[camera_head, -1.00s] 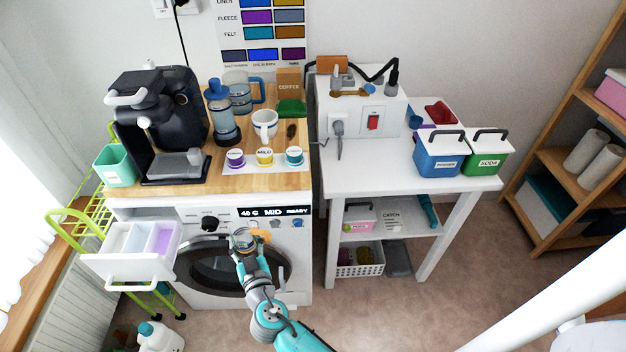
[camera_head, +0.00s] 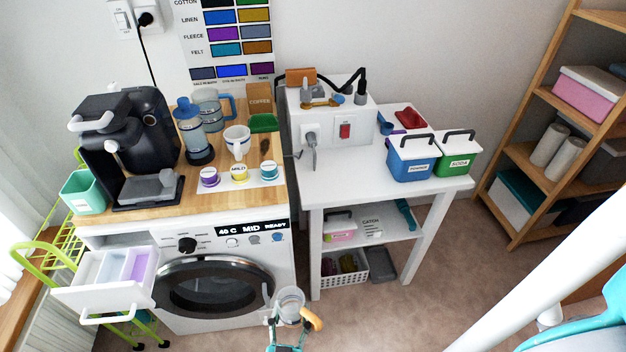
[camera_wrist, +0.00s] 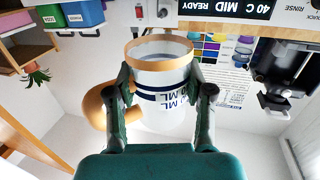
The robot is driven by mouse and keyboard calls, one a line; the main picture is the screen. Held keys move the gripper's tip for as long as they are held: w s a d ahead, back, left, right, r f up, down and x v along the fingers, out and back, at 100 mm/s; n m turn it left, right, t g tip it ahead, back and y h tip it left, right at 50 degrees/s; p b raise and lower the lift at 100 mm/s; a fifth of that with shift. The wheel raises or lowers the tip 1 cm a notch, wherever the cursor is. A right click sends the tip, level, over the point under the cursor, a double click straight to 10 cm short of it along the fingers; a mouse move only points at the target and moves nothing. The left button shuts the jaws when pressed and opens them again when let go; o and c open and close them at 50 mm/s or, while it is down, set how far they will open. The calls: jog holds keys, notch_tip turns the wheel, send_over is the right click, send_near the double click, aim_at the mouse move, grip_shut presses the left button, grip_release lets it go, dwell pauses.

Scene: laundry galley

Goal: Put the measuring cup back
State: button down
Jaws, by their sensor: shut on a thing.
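The measuring cup (camera_head: 290,303) is clear, with a tan rim and tan handle. It hangs in front of the washing machine's lower right side, above the floor. In the wrist view the measuring cup (camera_wrist: 163,72) shows dark bands and upside-down "ML" marks, and its handle sticks out to the left. My gripper (camera_wrist: 160,88) is shut on the cup's sides, one finger on each side. In the head view my gripper (camera_head: 287,322) is at the bottom edge, partly cut off. I cannot make out anything inside the cup.
The washing machine (camera_head: 205,285) has its detergent drawer (camera_head: 105,285) pulled out at left. The wooden worktop (camera_head: 230,198) holds a coffee machine, jugs, a mug and labelled tubs. The white table (camera_head: 345,185) carries blue and green bins. Floor right of the table is clear.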

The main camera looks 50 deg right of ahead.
jog(key=shift+d, duration=0.3)
send_near(310, 199)
jog(key=w+d+r, duration=0.1)
jog(key=w+d, duration=0.2)
jog(key=d, duration=0.1)
jog(key=w+d+r, duration=0.1)
jog(key=w+d, duration=0.3)
jog(key=d, duration=0.1)
jog(key=w+d+r, duration=0.1)
jog(key=w+d, duration=0.2)
jog(key=d, duration=0.1)
jog(key=shift+w+d+r, duration=0.25)
jog(key=shift+d+r, duration=0.15)
jog(key=shift+w+f, duration=0.1)
jog(key=shift+f, duration=0.25)
jog(key=shift+f, duration=0.1)
jog(key=shift+c, duration=2.2)
grip_release()
jog(key=v, duration=0.7)
jog(key=shift+a, duration=0.15)
